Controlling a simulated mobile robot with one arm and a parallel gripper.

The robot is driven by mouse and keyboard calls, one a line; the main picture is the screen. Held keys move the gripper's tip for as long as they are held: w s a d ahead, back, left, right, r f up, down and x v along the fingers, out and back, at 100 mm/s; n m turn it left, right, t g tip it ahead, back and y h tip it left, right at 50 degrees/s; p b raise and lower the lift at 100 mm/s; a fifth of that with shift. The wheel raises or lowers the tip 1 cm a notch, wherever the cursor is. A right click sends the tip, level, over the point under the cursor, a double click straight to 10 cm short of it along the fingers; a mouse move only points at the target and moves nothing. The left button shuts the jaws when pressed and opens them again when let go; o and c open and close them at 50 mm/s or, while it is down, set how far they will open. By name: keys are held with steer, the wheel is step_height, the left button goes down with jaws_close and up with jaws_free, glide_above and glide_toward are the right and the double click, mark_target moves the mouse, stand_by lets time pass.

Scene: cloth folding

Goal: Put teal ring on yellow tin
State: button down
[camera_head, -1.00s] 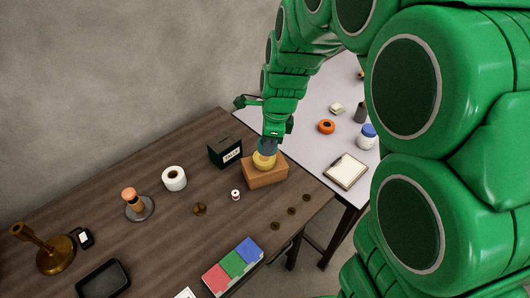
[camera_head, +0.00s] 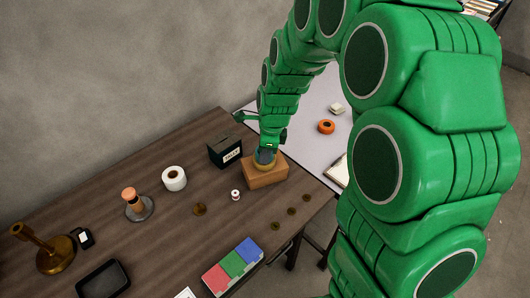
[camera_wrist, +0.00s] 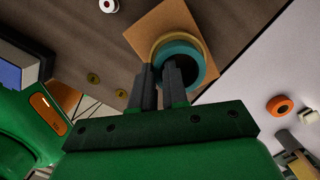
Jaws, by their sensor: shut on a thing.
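My gripper (camera_head: 267,147) points down over the wooden block and is shut on the teal ring (camera_head: 264,156). In the wrist view my fingertips (camera_wrist: 162,72) pinch the near-left wall of the teal ring (camera_wrist: 189,48). The yellow tin (camera_head: 264,167) sits on top of the brown block (camera_head: 266,178). In the wrist view a yellow edge of the tin (camera_wrist: 155,44) shows beside and below the ring. The ring is at the tin's top, shifted slightly to the right in that view. Whether it touches the tin is unclear.
A black box (camera_head: 224,152) stands close to the left of the block. A white roll (camera_head: 174,178), a small spool (camera_head: 235,195) and several brass discs (camera_head: 291,212) lie nearby. A paler table (camera_head: 305,130) with an orange ring (camera_head: 326,127) is behind right.

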steer(key=c, duration=1.1)
jaws_free()
steer(key=shift+c, duration=0.2)
step_height(320, 180, up, 12)
steer(key=d, duration=0.1)
steer(key=shift+d, duration=0.4)
steer(key=s+d+r+n, duration=0.1)
steer(key=s+d+n, duration=0.4)
steer(key=s, duration=0.5)
steer(key=s+d+r+n+g+h, duration=0.1)
steer(key=s+d+n, duration=0.4)
steer(key=s, duration=0.6)
steer(key=s+d+r+n, duration=0.2)
steer(key=s+d+n, duration=0.2)
steer(key=s+n, duration=0.4)
steer(key=shift+s+d+g+h, duration=0.3)
steer(key=shift+s+d+g, duration=0.1)
steer(key=shift+s, duration=0.8)
